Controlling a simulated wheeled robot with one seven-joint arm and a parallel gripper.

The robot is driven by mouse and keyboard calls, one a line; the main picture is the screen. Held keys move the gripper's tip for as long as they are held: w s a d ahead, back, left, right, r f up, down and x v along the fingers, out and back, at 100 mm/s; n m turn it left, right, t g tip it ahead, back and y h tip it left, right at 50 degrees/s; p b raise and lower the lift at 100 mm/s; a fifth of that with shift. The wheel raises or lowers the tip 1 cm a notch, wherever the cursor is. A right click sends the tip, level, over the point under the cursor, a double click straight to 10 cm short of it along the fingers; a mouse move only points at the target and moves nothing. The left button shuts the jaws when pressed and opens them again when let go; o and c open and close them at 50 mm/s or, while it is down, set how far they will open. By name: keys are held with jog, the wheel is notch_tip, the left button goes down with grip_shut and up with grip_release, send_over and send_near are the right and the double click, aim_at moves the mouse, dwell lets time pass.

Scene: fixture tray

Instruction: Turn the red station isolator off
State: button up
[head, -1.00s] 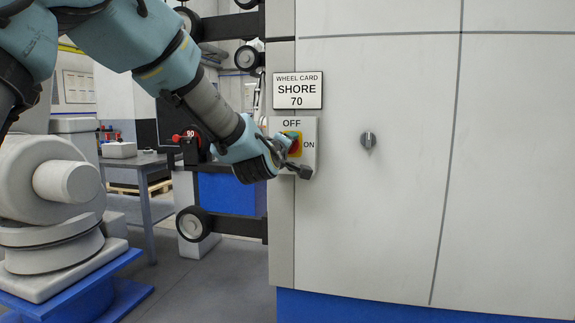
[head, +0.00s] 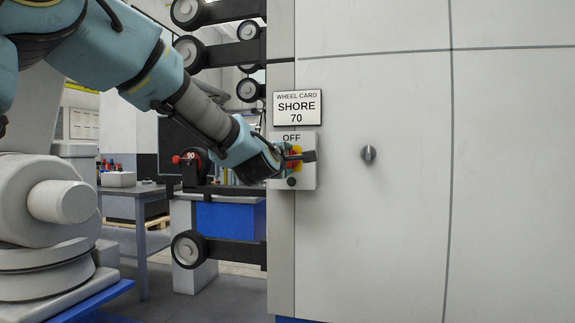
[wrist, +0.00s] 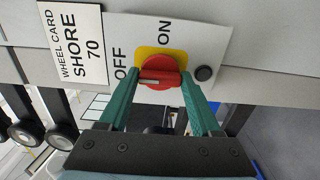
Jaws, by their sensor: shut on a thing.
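OFF stays readable above.
A black round button (wrist: 204,74) is beside the knob; it also shows in the head view (head: 292,182). A wheel card (head: 297,107) reading SHORE 70 hangs above the plate. A grey cabinet knob (head: 368,153) is to the right. Black-armed wheels (head: 189,249) stick out at left.

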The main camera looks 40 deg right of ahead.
dwell(0.3)
jog(key=o, duration=1.4)
jog(key=b+v, duration=0.2)
jog(key=v, duration=0.8)
jog(key=shift+s+a+f, duration=0.1)
jog(key=shift+s+a, duration=0.05)
jog(key=shift+a, duration=0.2)
